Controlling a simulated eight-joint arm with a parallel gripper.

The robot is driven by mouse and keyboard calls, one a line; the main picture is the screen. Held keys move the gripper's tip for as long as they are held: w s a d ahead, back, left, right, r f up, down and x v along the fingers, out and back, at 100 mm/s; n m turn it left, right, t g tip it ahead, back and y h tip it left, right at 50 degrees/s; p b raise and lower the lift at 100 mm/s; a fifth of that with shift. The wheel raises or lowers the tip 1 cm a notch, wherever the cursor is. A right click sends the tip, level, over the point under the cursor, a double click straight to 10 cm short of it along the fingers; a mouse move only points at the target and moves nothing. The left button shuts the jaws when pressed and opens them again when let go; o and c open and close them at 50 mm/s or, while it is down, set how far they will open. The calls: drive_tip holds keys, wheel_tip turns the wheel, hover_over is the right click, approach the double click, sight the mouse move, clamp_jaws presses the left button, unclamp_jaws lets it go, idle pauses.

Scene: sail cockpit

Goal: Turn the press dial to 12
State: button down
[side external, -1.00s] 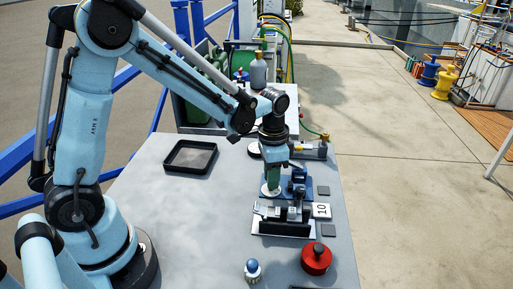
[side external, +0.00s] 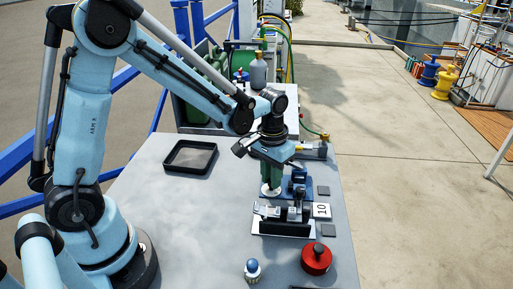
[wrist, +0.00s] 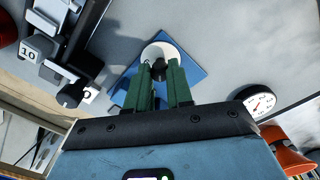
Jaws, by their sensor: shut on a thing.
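The press dial (wrist: 172,48) is a white disc with a dark knob on a blue plate (wrist: 192,70); its white rim also shows in the side view (side external: 266,191). My gripper (wrist: 160,72) points down with its green fingers shut on the dark knob; it also shows in the side view (side external: 271,184). The fingers hide part of the disc, and I cannot read its marks or setting. A white block marked 10 (side external: 321,211) stands beside the metal fixture (side external: 285,228) in front of the dial; the block also shows in the wrist view (wrist: 33,48).
A black tray (side external: 190,173) lies at the left of the table. A red round knob (side external: 316,259) and a small blue-topped bottle (side external: 252,270) stand near the front. A round white gauge (wrist: 259,103) and an orange object (wrist: 285,143) are close to my gripper in the wrist view.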

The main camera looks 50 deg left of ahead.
drive_tip(key=shift+w, duration=0.1)
idle(0.3)
drive_tip(key=c, duration=1)
unclamp_jaws()
wheel_tip(320, 180, up, 12)
drive_tip(key=shift+a+r, duration=0.1)
drive_tip(key=shift+a, duration=0.05)
drive_tip(key=shift+s+a+f+m+t, duration=0.1)
drive_tip(key=shift+s+a+m+t, duration=0.15)
drive_tip(key=shift+s+t, duration=1.15)
drive_tip(key=shift+s+a+f+m+t, duration=0.25)
drive_tip(key=shift+s+t, duration=0.75)
drive_tip(key=shift+s, duration=0.8)
drive_tip(key=shift+s+a+m+t, duration=0.2)
drive_tip(key=shift+s+m+t, duration=0.1)
drive_tip(key=shift+s+t, duration=1.1)
